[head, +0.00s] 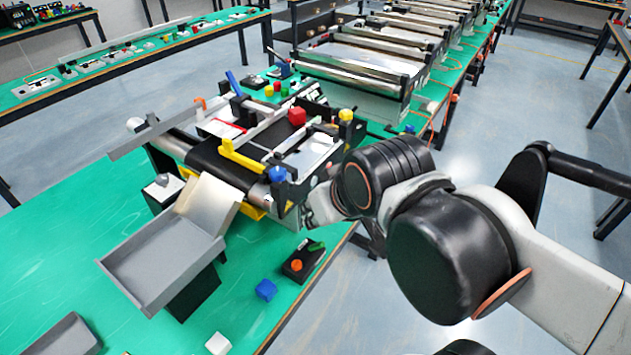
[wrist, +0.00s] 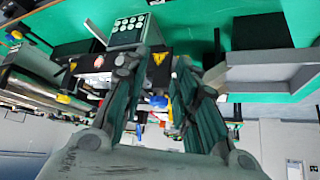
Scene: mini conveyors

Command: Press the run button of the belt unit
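The belt unit (head: 215,160) stands on the green table in the head view, with a dark belt and yellow, red and blue parts on it. A small black box (head: 300,262) with a green button (head: 316,246) and an orange button (head: 296,265) sits on the table in front of it. No label is readable, so I cannot tell which is the run button. My gripper (wrist: 160,65) is open, its two dark fingers spread and empty in the wrist view. In the head view my arm hides most of it, at the unit's right end.
A grey sloped tray (head: 150,262) stands at the unit's near left. In the wrist view, a panel with several pale round spots (wrist: 128,28) and a yellow warning triangle (wrist: 160,57) show beyond the fingers.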

